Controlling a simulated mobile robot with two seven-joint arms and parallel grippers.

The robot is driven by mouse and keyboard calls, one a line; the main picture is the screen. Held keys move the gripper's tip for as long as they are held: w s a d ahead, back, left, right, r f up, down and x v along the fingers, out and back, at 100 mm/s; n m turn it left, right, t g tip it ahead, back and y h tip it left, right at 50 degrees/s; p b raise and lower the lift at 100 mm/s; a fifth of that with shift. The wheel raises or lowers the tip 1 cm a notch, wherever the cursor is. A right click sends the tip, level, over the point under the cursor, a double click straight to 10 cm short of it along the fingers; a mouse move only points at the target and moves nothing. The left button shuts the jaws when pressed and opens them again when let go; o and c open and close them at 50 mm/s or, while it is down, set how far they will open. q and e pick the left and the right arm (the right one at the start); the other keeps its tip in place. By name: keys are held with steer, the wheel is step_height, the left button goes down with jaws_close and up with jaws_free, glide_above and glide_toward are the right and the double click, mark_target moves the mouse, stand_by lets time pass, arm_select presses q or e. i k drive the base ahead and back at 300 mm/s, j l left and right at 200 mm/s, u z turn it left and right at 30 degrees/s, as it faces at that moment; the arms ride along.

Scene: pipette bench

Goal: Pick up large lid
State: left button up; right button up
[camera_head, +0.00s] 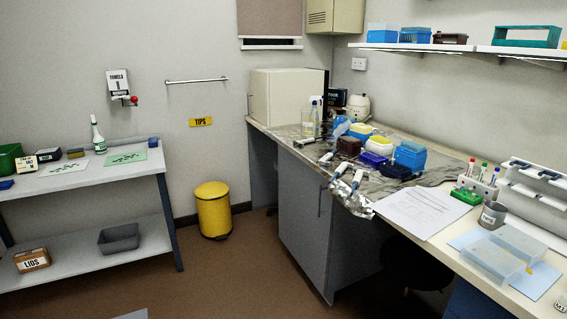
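I cannot tell for certain which thing is the large lid. Two clear plastic box-like pieces sit on the bench at the right; the nearer one (493,260) lies partly on a pale blue sheet, and the other (519,243) is just behind it. A brown box labelled LIDS (31,260) stands on the lower shelf at the left; its contents cannot be made out. Neither of my grippers shows in this view.
The L-shaped bench (459,229) holds crumpled foil, pipettes, coloured tip boxes, a paper sheet (414,210) and a tube rack (477,184). A yellow bin (213,212) stands by the wall. A side table (88,180) holds a grey tub (119,238) below. The brown floor between is clear.

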mark_target(490, 260)
steer(key=i+z, duration=0.15)
steer(key=i, duration=0.5)
steer(key=i+j+z, duration=0.1)
steer(key=i, duration=0.5)
steer(key=i+j+z, duration=0.25)
steer(key=i, duration=0.2)
steer(key=i+j+z, duration=0.25)
steer(key=i, duration=0.15)
steer(key=z, duration=2.35)
steer(key=u, duration=2.35)
